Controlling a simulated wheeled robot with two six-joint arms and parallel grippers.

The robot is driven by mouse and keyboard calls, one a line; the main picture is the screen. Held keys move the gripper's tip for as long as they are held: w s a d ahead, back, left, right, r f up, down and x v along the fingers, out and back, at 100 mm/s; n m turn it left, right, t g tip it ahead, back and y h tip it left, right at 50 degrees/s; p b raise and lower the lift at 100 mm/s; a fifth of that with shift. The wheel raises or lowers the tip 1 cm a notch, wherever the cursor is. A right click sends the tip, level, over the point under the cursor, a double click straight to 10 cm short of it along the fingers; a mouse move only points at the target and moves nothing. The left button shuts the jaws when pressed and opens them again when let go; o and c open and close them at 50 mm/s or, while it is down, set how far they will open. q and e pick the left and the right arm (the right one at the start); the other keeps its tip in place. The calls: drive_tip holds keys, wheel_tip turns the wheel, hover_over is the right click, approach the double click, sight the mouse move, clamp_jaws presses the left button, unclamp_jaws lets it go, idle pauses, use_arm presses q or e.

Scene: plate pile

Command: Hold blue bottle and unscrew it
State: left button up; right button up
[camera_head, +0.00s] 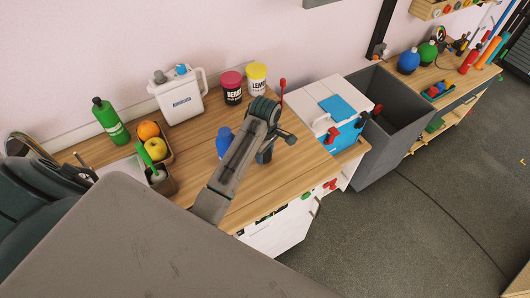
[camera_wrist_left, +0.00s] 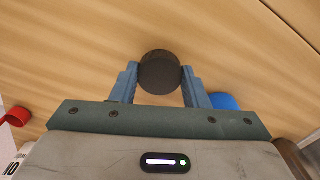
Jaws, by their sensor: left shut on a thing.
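The blue bottle (camera_head: 223,143) stands on the wooden counter, partly hidden behind my left arm. My left gripper (camera_head: 265,154) is just right of it in the head view, low over the counter. In the left wrist view the left gripper (camera_wrist_left: 160,78) is shut on a dark round cap-like thing (camera_wrist_left: 160,72), with a finger on each side. A blue thing (camera_wrist_left: 223,101), probably the bottle, shows apart from it, behind the right finger. Whether the dark thing touches the counter I cannot tell. My right gripper is not in view.
A white jug (camera_head: 180,97), a red tub (camera_head: 231,87) and a yellow tub (camera_head: 256,78) stand along the wall. A grey bin (camera_head: 398,120) is right of the counter.

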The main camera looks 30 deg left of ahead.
use_arm(q)
drive_tip(key=shift+f, duration=0.7)
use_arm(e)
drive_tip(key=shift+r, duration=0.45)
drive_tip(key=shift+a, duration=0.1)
use_arm(q)
drive_tip(key=o, duration=1.1)
drive_tip(key=shift+f, duration=0.1)
